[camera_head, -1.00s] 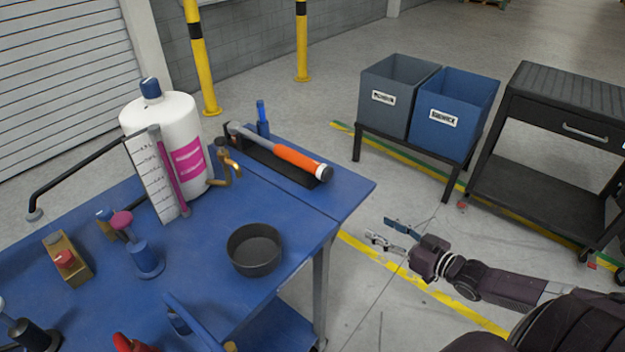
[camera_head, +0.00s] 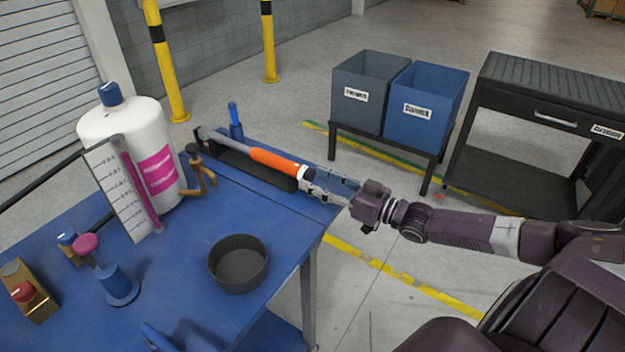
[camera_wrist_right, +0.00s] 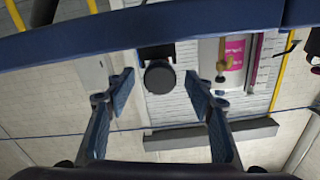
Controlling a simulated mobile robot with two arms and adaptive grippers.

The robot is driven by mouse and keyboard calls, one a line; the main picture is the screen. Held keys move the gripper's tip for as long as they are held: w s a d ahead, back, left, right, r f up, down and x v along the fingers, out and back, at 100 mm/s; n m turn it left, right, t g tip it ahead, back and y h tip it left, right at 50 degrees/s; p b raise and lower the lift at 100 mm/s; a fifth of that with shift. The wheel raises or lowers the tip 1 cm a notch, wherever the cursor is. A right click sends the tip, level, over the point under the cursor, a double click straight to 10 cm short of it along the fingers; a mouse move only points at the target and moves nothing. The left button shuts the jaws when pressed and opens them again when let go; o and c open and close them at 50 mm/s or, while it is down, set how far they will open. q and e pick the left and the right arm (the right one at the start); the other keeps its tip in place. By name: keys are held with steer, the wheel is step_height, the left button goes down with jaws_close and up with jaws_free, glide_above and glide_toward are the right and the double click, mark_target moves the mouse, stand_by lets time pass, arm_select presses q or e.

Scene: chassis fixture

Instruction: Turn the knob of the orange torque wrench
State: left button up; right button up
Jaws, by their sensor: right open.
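The orange torque wrench (camera_head: 278,162) lies in a black holder (camera_head: 225,158) at the far right of the blue table, its handle end pointing right. In the right wrist view, the dark round knob end (camera_wrist_right: 159,78) shows between the two spread blue fingers of my right gripper (camera_wrist_right: 160,92). The fingers are open, one on each side, with gaps to the knob. My left gripper is not in view.
A black bowl (camera_head: 238,264), a white bottle (camera_head: 128,140) with a measuring scale, and a brass hook (camera_head: 200,175) stand on the blue table (camera_head: 185,275). Grey (camera_head: 362,92) and blue (camera_head: 425,103) bins stand behind on a low stand. A dark cart (camera_head: 545,125) is at the right.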

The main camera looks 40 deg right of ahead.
steer(key=shift+w+a, duration=0.2)
steer(key=shift+w, duration=0.4)
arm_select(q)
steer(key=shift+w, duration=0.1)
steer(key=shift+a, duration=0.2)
arm_select(e)
steer(key=shift+a, duration=0.1)
steer(key=shift+c, duration=0.5)
steer(key=c, duration=1.1)
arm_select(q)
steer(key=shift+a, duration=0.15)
arm_select(e)
steer(key=shift+o, duration=0.2)
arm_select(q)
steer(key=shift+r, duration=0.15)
arm_select(e)
steer(key=shift+n, duration=0.3)
